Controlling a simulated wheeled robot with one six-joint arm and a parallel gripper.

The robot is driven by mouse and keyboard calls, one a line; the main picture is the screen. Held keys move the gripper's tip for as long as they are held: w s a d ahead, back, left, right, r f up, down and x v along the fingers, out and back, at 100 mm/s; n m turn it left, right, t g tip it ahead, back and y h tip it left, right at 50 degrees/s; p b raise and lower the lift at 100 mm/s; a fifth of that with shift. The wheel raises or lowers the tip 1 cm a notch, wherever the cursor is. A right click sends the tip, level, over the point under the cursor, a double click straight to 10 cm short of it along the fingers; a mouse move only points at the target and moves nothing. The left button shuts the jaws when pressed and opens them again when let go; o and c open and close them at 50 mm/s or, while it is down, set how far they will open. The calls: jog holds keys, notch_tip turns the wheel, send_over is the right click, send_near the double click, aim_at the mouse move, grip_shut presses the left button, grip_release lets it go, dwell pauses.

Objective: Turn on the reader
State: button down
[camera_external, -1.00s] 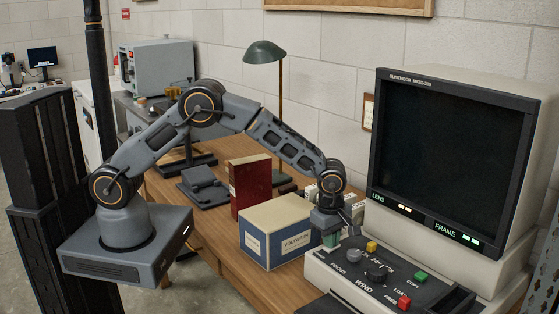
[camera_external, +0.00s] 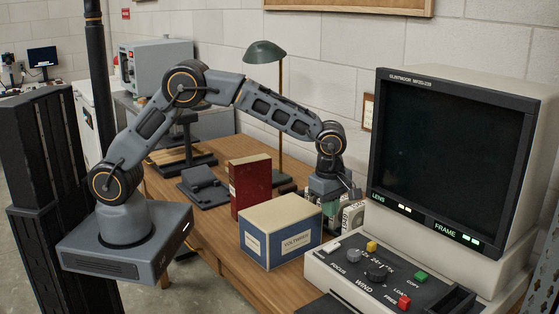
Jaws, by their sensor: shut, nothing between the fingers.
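The reader (camera_external: 455,150) is a beige machine at the right with a large dark screen. Small pale lights under "LENS" and green lights beside "FRAME" are lit below the screen. Its sloped control panel (camera_external: 318,266) has a small white control (camera_external: 333,245) at its far left corner, a grey focus knob (camera_external: 354,256), a yellow button (camera_external: 372,246), a dark wind knob (camera_external: 376,270), a green copy button (camera_external: 421,276) and a red button (camera_external: 404,302). My gripper (camera_external: 331,208) is shut and empty, pointing down above and behind the panel's left end, apart from the controls.
A blue and cream box (camera_external: 281,240) stands left of the panel, close to my gripper. A white box (camera_external: 351,216) with dark markings stands behind my gripper. A red book (camera_external: 249,188), a green desk lamp (camera_external: 264,52) and a dark device (camera_external: 205,184) stand farther back on the wooden desk (camera_external: 218,238).

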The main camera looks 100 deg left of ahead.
notch_tip(320, 180, up, 4)
send_over(336, 243)
jog(key=s+d, duration=0.2)
jog(key=shift+s+d+r, duration=0.1)
jog(key=shift+s+r, duration=0.05)
jog(key=shift+r, duration=0.05)
jog(key=shift+f+b, duration=0.15)
jog(key=shift+b, duration=0.35)
jog(key=shift+w+r+t+y+b, duration=0.25)
jog(key=shift+w+t+y+b, duration=0.05)
jog(key=shift+b, duration=0.35)
jog(key=f, duration=0.4)
jog(key=w+a+f+p, duration=0.1)
jog(key=f, duration=0.4)
jog(key=f+p, duration=0.1)
jog(key=f, duration=0.4)
jog(key=shift+w+a, duration=0.2)
jog(key=shift+a, duration=0.15)
